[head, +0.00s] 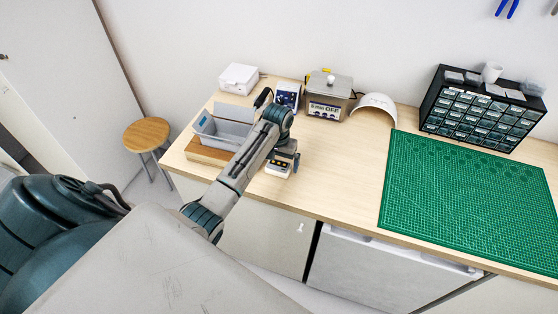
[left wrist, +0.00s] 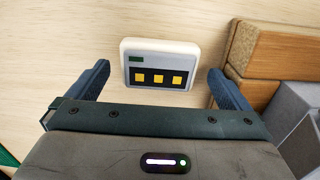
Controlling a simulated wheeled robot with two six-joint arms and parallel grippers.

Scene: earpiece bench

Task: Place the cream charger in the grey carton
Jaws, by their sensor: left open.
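The cream charger (left wrist: 160,48) lies on the bench, with a small dark green display and three yellow squares on its face. In the head view it shows (head: 272,172) beside my left gripper (head: 287,159), partly hidden by it. My left gripper is open, its two fingers (left wrist: 158,70) on either side of the charger in the left wrist view. I cannot tell whether the fingertips are down at its height. The open grey carton (head: 232,129) stands left of the charger, partly hidden by my arm; a part of it (left wrist: 307,130) shows at the lower right of the wrist view.
A wooden block (head: 206,152) sits by the carton's front. Behind are a white box (head: 238,79), a blue-and-white device (head: 287,95), a metal bath (head: 328,99) and a white arch (head: 375,102). A green mat (head: 465,195) and drawer cabinet (head: 478,114) stand right. Bare bench lies mid-table.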

